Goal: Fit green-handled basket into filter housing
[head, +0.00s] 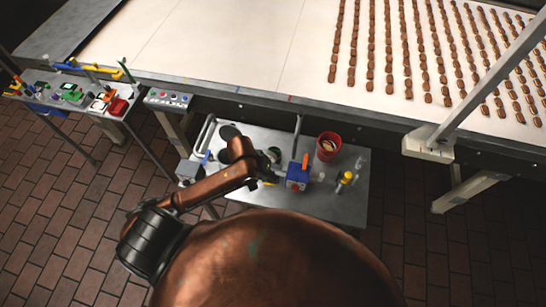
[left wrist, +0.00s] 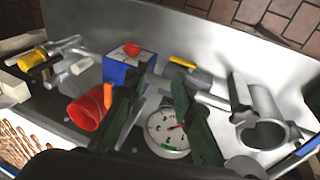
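My left gripper (left wrist: 155,82) reaches over the grey metal bench. Its two dark fingers are spread, with grey metal parts and a round white dial (left wrist: 166,135) showing between them and nothing clearly held. In the head view the left gripper (head: 262,168) is small, left of a blue box (head: 297,174). An open grey metal cylinder (left wrist: 266,132), which looks like the filter housing, stands right of the fingers in the left wrist view. I cannot clearly make out the green-handled basket. My right gripper is not in view.
A red cup (head: 327,147) stands near the bench's (head: 340,205) back edge. An orange handle (left wrist: 107,95) and a yellow-ended fitting (left wrist: 33,61) are close by. A conveyor with rows of biscuits (head: 390,50) runs behind. A cluttered side panel (head: 75,93) is at left.

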